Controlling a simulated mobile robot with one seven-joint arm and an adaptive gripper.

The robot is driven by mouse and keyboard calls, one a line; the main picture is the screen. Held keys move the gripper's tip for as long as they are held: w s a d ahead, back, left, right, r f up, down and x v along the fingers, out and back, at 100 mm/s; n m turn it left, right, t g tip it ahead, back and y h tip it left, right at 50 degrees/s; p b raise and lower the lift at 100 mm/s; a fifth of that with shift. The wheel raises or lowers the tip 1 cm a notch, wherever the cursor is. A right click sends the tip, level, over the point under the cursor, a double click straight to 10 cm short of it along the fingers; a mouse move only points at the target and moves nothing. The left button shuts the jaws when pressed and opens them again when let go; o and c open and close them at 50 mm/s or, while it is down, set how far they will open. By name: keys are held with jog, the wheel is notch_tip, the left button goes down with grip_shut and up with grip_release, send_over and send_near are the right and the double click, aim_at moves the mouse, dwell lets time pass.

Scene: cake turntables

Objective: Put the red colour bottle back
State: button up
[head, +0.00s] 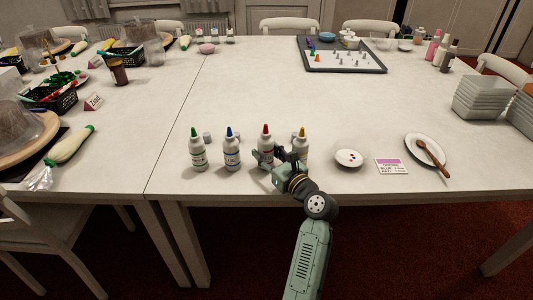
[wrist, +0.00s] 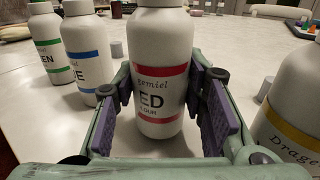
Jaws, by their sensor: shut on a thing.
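The red colour bottle (head: 266,142), white with a red tip and red label bands, is upright in a row of colour bottles near the table's front edge. It fills the middle of the wrist view (wrist: 162,70). My gripper (head: 277,162) is shut on it, with its purple-padded fingers (wrist: 164,100) on either side of the body.
Small grey caps (head: 208,137) stand behind the bottles. A white dish (head: 348,158), a label card (head: 392,166) and a plate (head: 419,144) with a wooden spoon (head: 433,156) lie to the right. A dark tray (head: 374,66) is at the back. The table's middle is clear.

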jog(key=shift+f, duration=0.3)
jog(key=shift+f, duration=0.15)
jog(key=o, duration=0.8)
jog(key=shift+c, duration=0.2)
jog(key=b+v, duration=0.2)
jog(key=v, duration=1)
jog(key=shift+b, duration=0.3)
